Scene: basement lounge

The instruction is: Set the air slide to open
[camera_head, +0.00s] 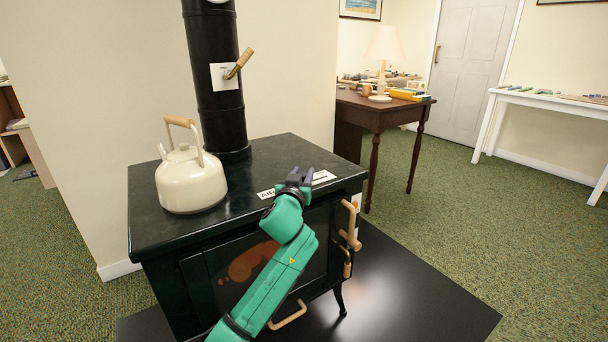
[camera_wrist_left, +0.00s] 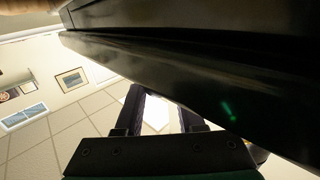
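The black stove (camera_head: 250,160) stands in the middle of the head view. On its front top edge is a white label reading "AIR" (camera_head: 266,193), with a second white label (camera_head: 323,177) to its right. My left gripper (camera_head: 298,176) is at this edge between the two labels. The air slide itself is not clearly visible; my gripper covers that stretch of the edge. In the left wrist view, the gripper's two dark fingers (camera_wrist_left: 161,112) stand apart, with no held object visible between them, close under a dark stove surface (camera_wrist_left: 200,75). My right gripper is out of view.
A cream kettle (camera_head: 190,180) sits on the stove's left. Wooden handles (camera_head: 350,226) stick out at the stove's right front. A brown desk (camera_head: 375,118) stands behind right; the carpet between is clear.

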